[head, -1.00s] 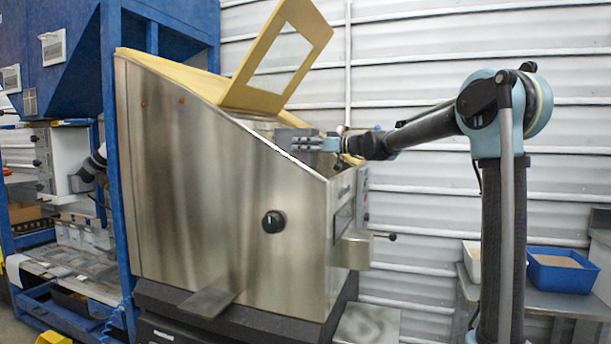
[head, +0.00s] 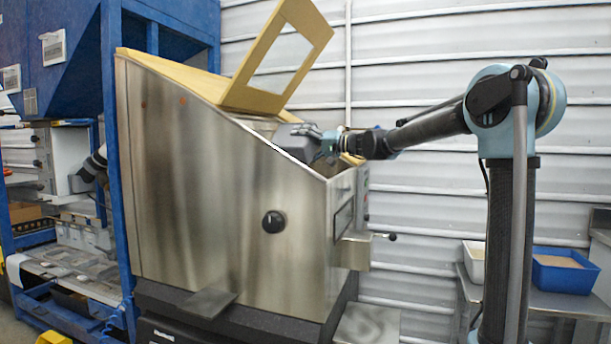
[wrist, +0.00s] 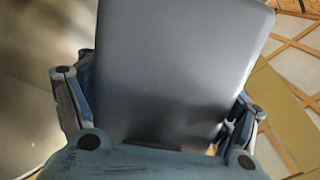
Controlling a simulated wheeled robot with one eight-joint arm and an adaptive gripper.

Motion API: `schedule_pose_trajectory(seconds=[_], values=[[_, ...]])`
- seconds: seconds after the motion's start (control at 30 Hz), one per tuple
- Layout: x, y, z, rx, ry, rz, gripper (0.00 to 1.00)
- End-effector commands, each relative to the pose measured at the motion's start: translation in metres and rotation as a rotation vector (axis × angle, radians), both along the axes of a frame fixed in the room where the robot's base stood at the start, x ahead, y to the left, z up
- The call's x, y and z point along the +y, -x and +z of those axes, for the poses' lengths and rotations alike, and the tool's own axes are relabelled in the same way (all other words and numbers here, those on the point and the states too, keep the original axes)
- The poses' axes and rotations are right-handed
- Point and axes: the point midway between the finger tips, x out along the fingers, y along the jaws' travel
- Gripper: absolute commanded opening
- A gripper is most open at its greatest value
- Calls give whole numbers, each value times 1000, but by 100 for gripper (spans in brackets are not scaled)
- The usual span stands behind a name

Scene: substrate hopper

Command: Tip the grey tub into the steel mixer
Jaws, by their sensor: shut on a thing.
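The steel mixer (head: 200,190) stands in the middle of the head view, with its yellow-framed lid (head: 262,100) raised. The grey tub (head: 295,140) is tilted over the mixer's opening, its lower part hidden behind the steel side wall. My gripper (head: 318,133) is shut on the tub, at the right side of the opening. In the wrist view the tub (wrist: 180,70) fills the middle, a smooth grey face between my fingers. The tub's contents and the inside of the mixer are hidden from the head view.
A blue bin (head: 565,270) of pale material and a white bin (head: 474,262) stand on a steel bench at the right. A blue frame with a hopper (head: 60,60) stands at the left. A black knob (head: 273,222) sticks out of the mixer's side.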

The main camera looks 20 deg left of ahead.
Motion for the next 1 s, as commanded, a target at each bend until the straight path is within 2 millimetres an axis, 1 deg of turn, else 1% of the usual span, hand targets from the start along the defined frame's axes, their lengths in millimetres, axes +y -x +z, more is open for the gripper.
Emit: schedule_pose_trajectory(seconds=[0.47,0.7,0.9,1.0], values=[[-1,-11,-26,449,-35,0,35],[-2,-22,-32,674,-52,0,35],[-3,-31,-25,825,-65,-1,35],[-3,-34,-23,874,-69,-1,35]])
